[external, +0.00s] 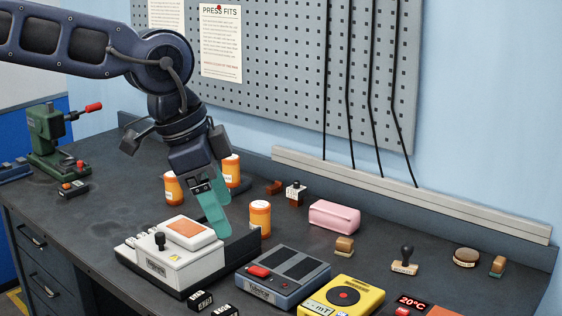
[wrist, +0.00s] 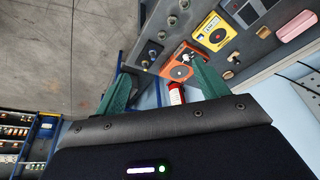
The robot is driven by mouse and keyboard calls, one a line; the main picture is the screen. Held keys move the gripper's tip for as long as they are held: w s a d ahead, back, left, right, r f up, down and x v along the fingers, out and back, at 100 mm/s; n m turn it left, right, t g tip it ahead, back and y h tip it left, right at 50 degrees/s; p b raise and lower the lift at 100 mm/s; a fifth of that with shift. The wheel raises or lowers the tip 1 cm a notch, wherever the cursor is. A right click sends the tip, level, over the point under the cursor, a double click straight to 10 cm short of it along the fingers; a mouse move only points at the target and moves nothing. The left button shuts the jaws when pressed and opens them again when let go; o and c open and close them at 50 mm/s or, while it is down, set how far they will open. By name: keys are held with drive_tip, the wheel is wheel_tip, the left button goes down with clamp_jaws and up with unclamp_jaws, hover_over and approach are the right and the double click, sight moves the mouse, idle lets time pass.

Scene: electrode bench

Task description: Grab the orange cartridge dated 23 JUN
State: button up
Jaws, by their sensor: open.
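Three orange cartridges with white labels stand upright on the dark bench in the external view. One cartridge (external: 173,188) is left of my gripper (external: 213,208), another (external: 232,170) is behind it, and a third (external: 260,218) is to its right. The label dates are too small to read, so I cannot tell which is 23 JUN. My gripper hangs above the bench among them, its teal fingers pointing down, open. The wrist view also shows the teal fingers (wrist: 160,72) spread apart. No cartridge is clearly seen between them.
A white device (external: 175,258) stands below my gripper. A grey-blue device (external: 284,275), a yellow meter (external: 343,297) and a pink box (external: 334,215) lie to the right. Several stamps and small blocks lie around. A pegboard (external: 290,60) is on the wall behind.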

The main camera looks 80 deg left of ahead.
drive_tip(key=w+a+f, duration=0.1)
drive_tip(key=w+a, duration=0.3)
drive_tip(key=a, duration=0.3)
drive_tip(key=w+a+f, duration=0.2)
drive_tip(key=w+a, duration=0.2)
drive_tip(key=a, duration=0.3)
approach(260, 216)
drive_tip(key=a+f, duration=0.1)
drive_tip(key=a, duration=0.2)
drive_tip(key=shift+n, duration=0.4)
drive_tip(key=x, duration=0.5)
drive_tip(key=shift+w+d, duration=0.1)
drive_tip(key=shift+w, duration=0.05)
drive_tip(key=shift+t, duration=0.3)
drive_tip(key=shift+s+x, duration=0.15)
drive_tip(key=shift+x, duration=1.2)
drive_tip(key=shift+s+x, duration=0.1)
drive_tip(key=shift+x, duration=1.25)
drive_tip(key=shift+d, duration=0.1)
drive_tip(key=c, duration=1.2)
drive_tip(key=shift+o, duration=0.2)
